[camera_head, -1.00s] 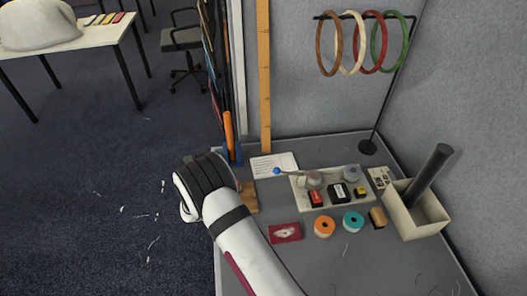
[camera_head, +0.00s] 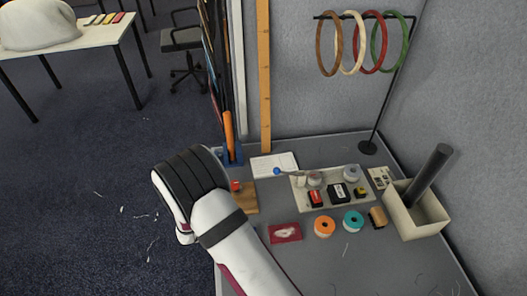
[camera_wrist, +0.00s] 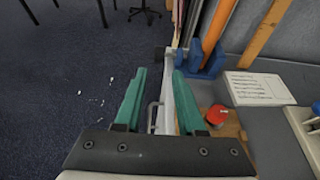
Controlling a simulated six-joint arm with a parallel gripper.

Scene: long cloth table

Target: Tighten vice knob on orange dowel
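The orange dowel (camera_head: 228,128) stands upright in the blue vice (camera_head: 233,156) at the table's far left corner. In the wrist view, the blue vice (camera_wrist: 213,62) and the tilted-looking orange dowel (camera_wrist: 221,22) are ahead and to the right. A dark part (camera_wrist: 161,54) shows left of the vice, beyond my fingertips; I cannot tell whether it is the knob. My gripper (camera_wrist: 159,72) is open, its two green fingers apart, off the table's left edge. A pale strip and a thin metal loop show between the fingers; no grip on them is visible. In the head view, my wrist hides the fingers.
A red knob (camera_head: 235,186) sits on a wooden block (camera_head: 246,199) right of my wrist. A white card (camera_head: 273,166), a tray (camera_head: 354,201) of small items, tape rolls and a bin (camera_head: 413,222) lie farther right. Tall strips stand behind the vice. Open floor lies left.

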